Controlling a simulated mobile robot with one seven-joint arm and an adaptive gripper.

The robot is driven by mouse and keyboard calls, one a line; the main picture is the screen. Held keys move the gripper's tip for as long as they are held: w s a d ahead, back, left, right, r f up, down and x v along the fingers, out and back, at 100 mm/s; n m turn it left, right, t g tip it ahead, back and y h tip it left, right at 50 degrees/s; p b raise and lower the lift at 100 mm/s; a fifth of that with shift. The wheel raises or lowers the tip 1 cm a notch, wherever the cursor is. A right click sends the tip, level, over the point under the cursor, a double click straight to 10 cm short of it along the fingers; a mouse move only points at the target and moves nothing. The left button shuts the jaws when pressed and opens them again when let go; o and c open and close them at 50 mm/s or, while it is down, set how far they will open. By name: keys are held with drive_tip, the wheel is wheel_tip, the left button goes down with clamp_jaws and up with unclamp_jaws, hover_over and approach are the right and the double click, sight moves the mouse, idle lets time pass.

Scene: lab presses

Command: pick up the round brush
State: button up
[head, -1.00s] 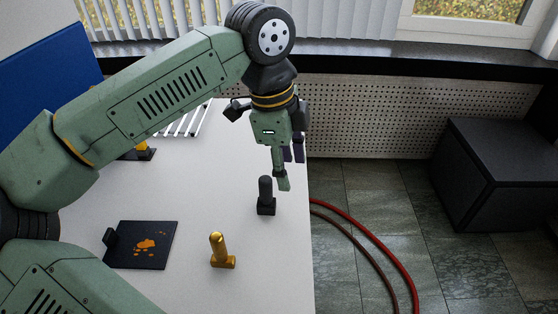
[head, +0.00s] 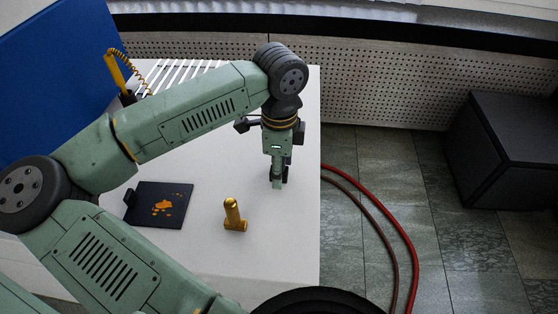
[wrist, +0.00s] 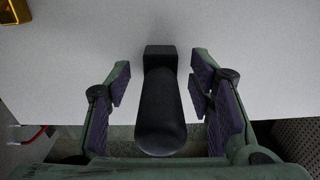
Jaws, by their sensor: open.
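A dark upright piece, which I take to be the round brush (wrist: 161,115), has a rounded black handle and a small square block at its foot. In the wrist view it stands between the two fingers of my gripper (wrist: 160,85), with a gap on each side. In the head view my gripper (head: 278,184) points down near the table's right edge and hides most of the brush. The gripper is open and holds nothing.
A gold upright piece (head: 234,215) stands on the white table (head: 285,235), left of my gripper. A black plate with orange marks (head: 163,206) lies farther left. A white rack (head: 180,75) is at the back. Red hoses (head: 392,225) run on the floor at right.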

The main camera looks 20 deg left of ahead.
drive_tip(key=shift+f, duration=0.15)
drive_tip(key=shift+c, duration=0.5)
clamp_jaws()
